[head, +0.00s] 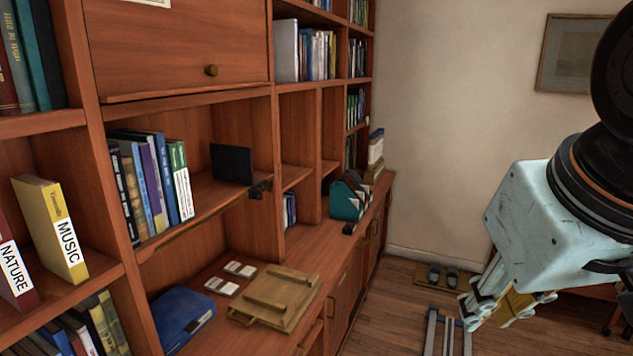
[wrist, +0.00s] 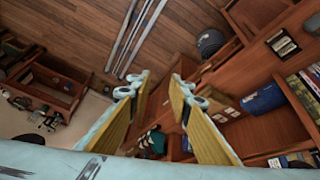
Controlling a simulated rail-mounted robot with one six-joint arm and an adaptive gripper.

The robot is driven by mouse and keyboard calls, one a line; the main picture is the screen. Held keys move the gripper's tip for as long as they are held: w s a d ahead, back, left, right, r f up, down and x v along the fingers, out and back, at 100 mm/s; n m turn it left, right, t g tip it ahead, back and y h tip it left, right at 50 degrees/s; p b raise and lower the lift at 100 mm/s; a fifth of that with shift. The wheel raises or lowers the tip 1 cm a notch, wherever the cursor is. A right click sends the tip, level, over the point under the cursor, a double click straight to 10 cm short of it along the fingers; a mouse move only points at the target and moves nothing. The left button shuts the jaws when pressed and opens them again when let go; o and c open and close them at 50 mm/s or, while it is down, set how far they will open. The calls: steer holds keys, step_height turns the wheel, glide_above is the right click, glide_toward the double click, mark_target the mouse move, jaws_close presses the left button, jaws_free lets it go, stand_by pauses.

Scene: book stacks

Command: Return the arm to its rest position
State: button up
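My arm's dark upper joints run off the right edge of the head view.
A wooden bookcase (head: 243,104) fills the left, with a yellow MUSIC book (head: 52,228) on a shelf. Metal rails (head: 446,333) cross the floor. A picture frame (head: 573,55) hangs behind my arm.

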steer(key=s+a+f+g, duration=0.1)
steer(key=s, duration=0.8)
steer(key=shift+a+f+y, duration=0.3)
steer(key=shift+a, duration=0.05)
steer(key=shift+w, duration=0.2)
stand_by(0.6)
